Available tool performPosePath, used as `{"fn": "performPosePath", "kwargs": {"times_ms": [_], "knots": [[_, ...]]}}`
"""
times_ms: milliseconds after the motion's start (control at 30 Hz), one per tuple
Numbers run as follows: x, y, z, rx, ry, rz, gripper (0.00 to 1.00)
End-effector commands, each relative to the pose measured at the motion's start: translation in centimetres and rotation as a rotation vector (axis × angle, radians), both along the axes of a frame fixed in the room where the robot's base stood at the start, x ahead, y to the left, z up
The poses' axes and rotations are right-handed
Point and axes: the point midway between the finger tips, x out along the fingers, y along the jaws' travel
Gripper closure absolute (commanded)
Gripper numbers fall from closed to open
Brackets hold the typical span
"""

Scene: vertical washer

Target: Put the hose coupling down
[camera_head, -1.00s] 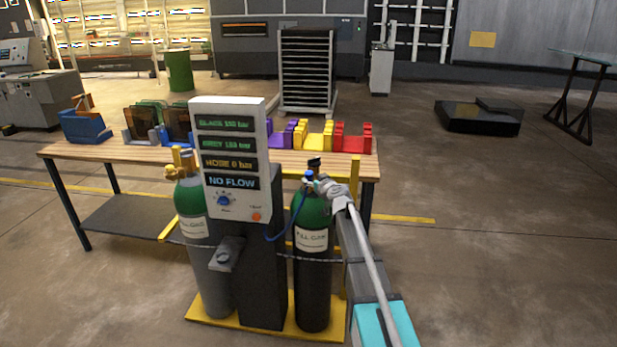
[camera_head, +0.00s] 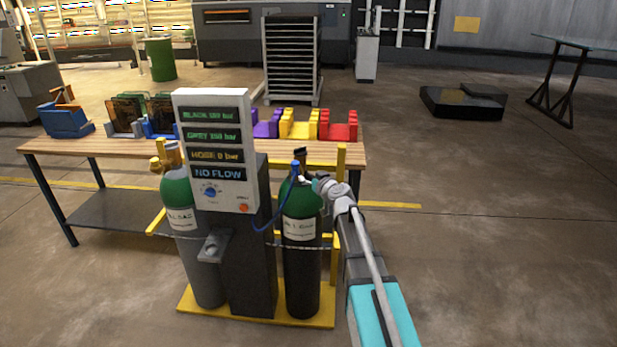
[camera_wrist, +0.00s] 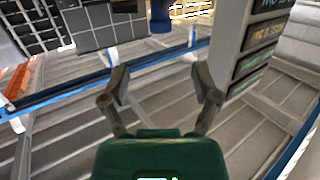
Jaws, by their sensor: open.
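The hose coupling (camera_head: 294,168) shows as a small blue piece at the end of the blue hose, at the top of the black cylinder with the green shoulder (camera_head: 302,198). I cannot tell whether it is seated on the valve. My gripper (camera_head: 316,184) is just right of the cylinder top. In the wrist view my gripper (camera_wrist: 163,88) has its two fingers spread with nothing between them. A blue piece (camera_wrist: 160,25), seemingly the coupling, is beyond the fingertips at the top of that view, apart from them.
The gauge panel (camera_head: 212,150) stands left of my gripper and reads "NO FLOW" and hose 0 bar. A grey cylinder (camera_head: 192,265) stands left of it. A chain (camera_head: 285,246) crosses the stand. Behind is a wooden bench (camera_head: 110,146) with coloured holders.

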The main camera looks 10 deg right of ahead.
Motion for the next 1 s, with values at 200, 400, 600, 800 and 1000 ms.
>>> {"fn": "performPosePath", "kwargs": {"times_ms": [200, 400, 600, 800, 1000], "knots": [[0.0, 0.0, 0.0, 0.0, 0.0, 0.0, 0.2], [0.0, 0.0, 0.0, 0.0, 0.0, 0.001, 0.2], [-1.0, 1.1, -0.6, 0.0, 0.031, 0.034, 0.2], [-4.6, 4.3, -2.9, -0.002, 0.172, 0.145, 0.2], [-11.2, 7.7, -7.5, -0.022, 0.465, 0.245, 0.2]]}}
